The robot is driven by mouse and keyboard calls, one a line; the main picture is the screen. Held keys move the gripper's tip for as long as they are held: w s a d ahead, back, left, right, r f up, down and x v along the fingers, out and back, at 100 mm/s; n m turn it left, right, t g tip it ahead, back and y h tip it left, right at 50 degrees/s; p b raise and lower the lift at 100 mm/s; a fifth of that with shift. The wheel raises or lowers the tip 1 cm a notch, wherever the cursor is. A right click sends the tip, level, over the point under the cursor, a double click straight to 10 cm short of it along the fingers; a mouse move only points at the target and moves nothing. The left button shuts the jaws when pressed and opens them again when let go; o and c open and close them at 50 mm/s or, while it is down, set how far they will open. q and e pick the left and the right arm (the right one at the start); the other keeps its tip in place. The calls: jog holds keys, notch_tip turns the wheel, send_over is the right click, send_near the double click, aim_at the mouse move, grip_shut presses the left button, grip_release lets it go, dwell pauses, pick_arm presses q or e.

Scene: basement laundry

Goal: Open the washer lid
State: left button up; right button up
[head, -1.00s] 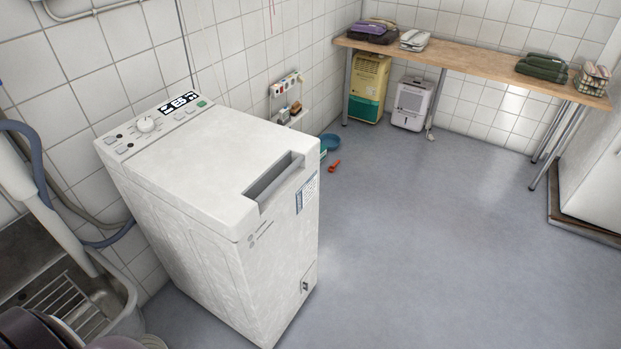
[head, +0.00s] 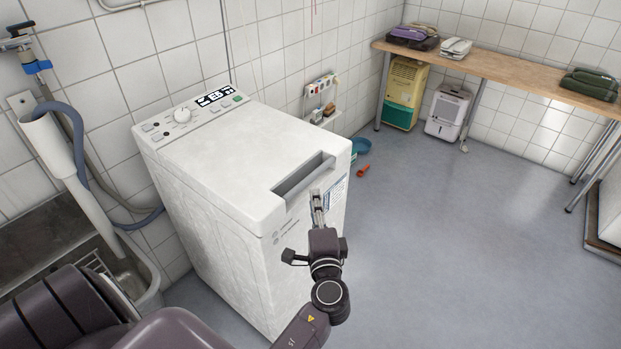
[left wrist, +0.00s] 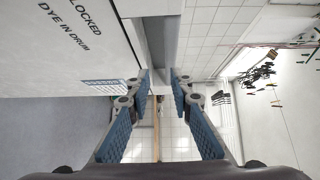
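The white top-loading washer (head: 215,235) stands against the tiled wall in the head view. Its lid (head: 235,145) lies flat and closed, with a grey recessed handle (head: 303,176) at the front edge. My left gripper (head: 316,193) is just in front of that recess, close to the washer's front edge; I cannot tell if it touches. In the left wrist view its two blue-padded fingers (left wrist: 160,76) are apart with nothing between them. The grey recess (left wrist: 160,45) lies straight ahead of them, and the washer's printed front (left wrist: 60,50) is to the left. My right gripper is not in view.
A metal sink (head: 135,265) with a pipe and blue hose (head: 75,140) stands left of the washer. A blue basin (head: 361,146) and a red object (head: 363,170) lie on the floor behind it. A wooden table (head: 500,67) runs along the back wall.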

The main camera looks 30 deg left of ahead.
aim_at(311, 180)
pick_arm(q)
jog(key=shift+w+a+r, duration=0.2)
jog(key=shift+a+r, duration=0.1)
jog(key=shift+r, duration=0.2)
jog(key=shift+w+a+r, duration=0.2)
jog(key=shift+a+r, duration=0.1)
jog(key=shift+r, duration=0.15)
jog(key=p+x, duration=0.1)
jog(key=x, duration=0.4)
jog(key=shift+w+a+p, duration=0.1)
jog(key=shift+w+p, duration=0.05)
jog(key=shift+p, duration=0.15)
jog(key=shift+w+a+f, duration=0.1)
jog(key=shift+w+a, duration=0.3)
jog(key=shift+w, duration=0.1)
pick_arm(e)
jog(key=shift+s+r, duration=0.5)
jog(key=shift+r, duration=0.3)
pick_arm(q)
grip_shut()
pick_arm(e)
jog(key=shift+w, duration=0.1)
